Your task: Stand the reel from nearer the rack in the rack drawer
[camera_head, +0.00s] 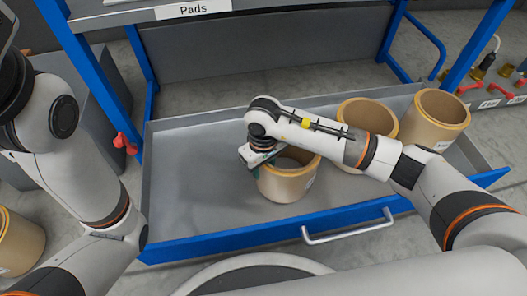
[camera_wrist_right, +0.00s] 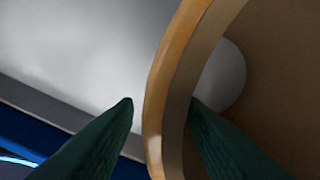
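A tan, hollow reel (camera_head: 285,187) stands upright in the open rack drawer (camera_head: 185,185), near its front edge. My right gripper (camera_head: 259,166) reaches down over the left rim of this reel. In the right wrist view one dark green finger is outside the reel wall (camera_wrist_right: 168,100) and the other is inside the hollow. A gap shows between the outer finger and the wall, so the gripper is open around it. Two more tan reels stand in the drawer's right part, one (camera_head: 372,117) partly behind my right arm and one (camera_head: 436,118) further right. My left gripper is out of view.
The drawer has a blue front with a silver handle (camera_head: 350,230). Its left part is bare. Blue rack posts rise on both sides, under a shelf labelled Pads (camera_head: 193,10). Another tan reel (camera_head: 18,245) is at the far left edge, outside the drawer.

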